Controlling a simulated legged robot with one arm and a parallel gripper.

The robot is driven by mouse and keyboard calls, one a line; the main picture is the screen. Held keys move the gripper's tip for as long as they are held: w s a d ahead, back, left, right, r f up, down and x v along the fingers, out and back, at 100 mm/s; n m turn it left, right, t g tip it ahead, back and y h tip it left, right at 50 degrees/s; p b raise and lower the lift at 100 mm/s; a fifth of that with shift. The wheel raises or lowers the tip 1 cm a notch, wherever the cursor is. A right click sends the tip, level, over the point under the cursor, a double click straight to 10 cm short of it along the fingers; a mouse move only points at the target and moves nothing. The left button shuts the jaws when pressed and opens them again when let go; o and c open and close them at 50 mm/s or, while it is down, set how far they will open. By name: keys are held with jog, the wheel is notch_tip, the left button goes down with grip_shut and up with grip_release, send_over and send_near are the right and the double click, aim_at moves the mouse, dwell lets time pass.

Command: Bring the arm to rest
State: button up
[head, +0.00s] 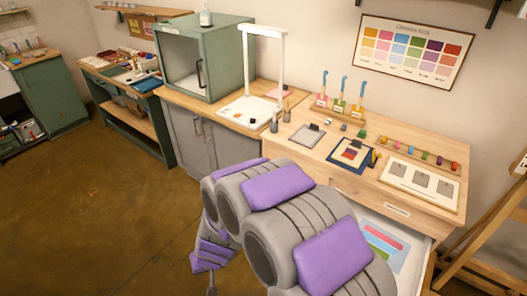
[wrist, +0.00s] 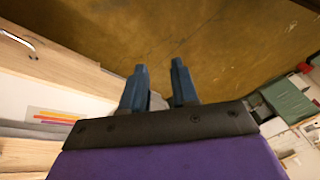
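My arm (head: 290,215), grey with purple pads, reaches out low in front of the wooden worktable in the head view and bends down to the left. My gripper (wrist: 158,68) shows two blue fingers in the wrist view. They stand apart with a gap between them, over the brown floor. I see nothing held at their tips. A small grey shape shows between the finger bases; I cannot tell what it is. In the head view the gripper end is small and mostly unclear.
An open drawer (head: 408,246) with coloured strips is right of my arm, below the worktable (head: 423,143). It also shows in the wrist view (wrist: 48,104). A wooden rack (head: 490,240) stands at right. A grey cabinet (head: 190,145) stands behind. The floor (head: 90,210) at left is clear.

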jog(key=s+d+r+g, duration=0.1)
jog(key=s+d+r, duration=0.2)
jog(key=d+r, duration=0.35)
jog(key=s+d+r+g, duration=0.1)
jog(key=s+d+r, duration=0.2)
jog(key=d+r, duration=0.4)
jog(key=s+d+r+m+g+h, duration=0.1)
jog(key=s+d+r, duration=0.3)
jog(key=s+d, duration=0.4)
jog(key=s+d+r+m+h, duration=0.2)
jog(key=s+d+r+m, duration=0.1)
jog(key=s+d, duration=0.4)
jog(key=shift+s+d+r+g, duration=0.4)
jog(key=shift+d+r, duration=0.3)
jog(key=shift+d, duration=0.5)
